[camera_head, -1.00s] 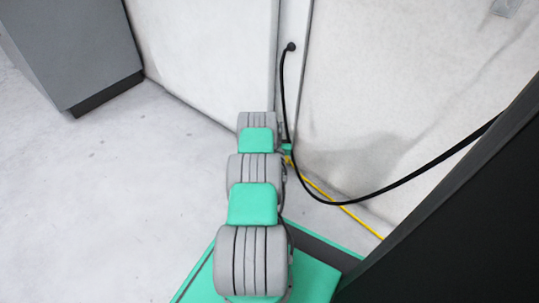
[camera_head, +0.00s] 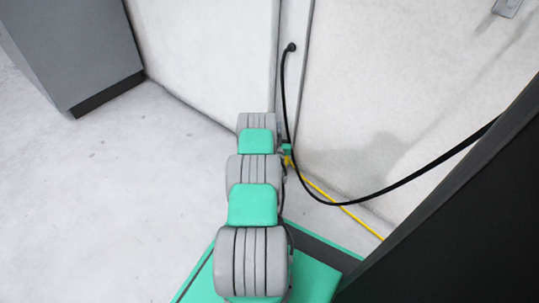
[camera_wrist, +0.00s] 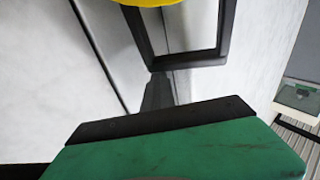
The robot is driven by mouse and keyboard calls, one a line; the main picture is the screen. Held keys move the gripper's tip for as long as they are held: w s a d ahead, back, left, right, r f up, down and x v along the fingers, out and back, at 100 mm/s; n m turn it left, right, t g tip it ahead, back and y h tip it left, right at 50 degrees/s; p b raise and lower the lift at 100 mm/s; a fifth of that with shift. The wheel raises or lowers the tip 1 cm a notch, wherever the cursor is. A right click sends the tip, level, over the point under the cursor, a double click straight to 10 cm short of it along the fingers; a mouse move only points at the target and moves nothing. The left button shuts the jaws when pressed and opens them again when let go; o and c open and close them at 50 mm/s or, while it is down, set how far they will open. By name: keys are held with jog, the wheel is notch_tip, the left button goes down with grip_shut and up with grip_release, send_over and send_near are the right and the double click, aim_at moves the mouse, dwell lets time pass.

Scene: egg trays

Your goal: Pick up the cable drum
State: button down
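In the wrist view, a yellow rounded part (camera_wrist: 165,2) at the top edge, with a black angular frame (camera_wrist: 226,35) below it, appears to be the cable drum; most of it is cut off. My gripper (camera_wrist: 157,80) shows as a dark narrow piece beyond my green and black housing. Its tip meets or overlaps the frame's lower bar; I cannot tell whether it grips it. In the head view my arm hides most of the gripper area. Only a small yellow patch (camera_head: 288,161) shows beside the arm's far end, and I cannot tell whether it is the drum.
A yellow cable (camera_head: 345,211) runs along the floor to the lower right. A black cable (camera_head: 400,183) hangs from a wall point and loops right. A grey cabinet (camera_head: 75,50) stands at upper left, a dark panel (camera_head: 460,230) at right. The left floor is clear.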

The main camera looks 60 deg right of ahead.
jog(key=shift+g+y, duration=0.4)
jog(key=shift+y, duration=0.1)
jog(key=f, duration=0.1)
jog(key=a+f, duration=0.1)
jog(key=f, duration=0.1)
jog(key=s+a+f, duration=0.1)
jog(key=f, duration=0.1)
jog(key=shift+s+a+f, duration=0.1)
jog(key=shift+a+f, duration=0.05)
jog(key=shift+f, duration=0.05)
jog(key=shift+r, duration=0.25)
jog(key=shift+d+r+p, duration=0.25)
jog(key=shift+r+p, duration=0.7)
jog(key=shift+r, duration=0.05)
jog(key=shift+d+f, duration=0.1)
jog(key=shift+s+d+r+p, duration=0.15)
jog(key=shift+r+p, duration=0.1)
jog(key=shift+p, duration=0.25)
jog(key=shift+s+r, duration=0.2)
jog(key=shift+r, duration=0.15)
jog(key=s+a+r+p, duration=0.4)
jog(key=a+r+p, duration=0.3)
jog(key=a+r, duration=0.3)
jog(key=shift+a, duration=1)
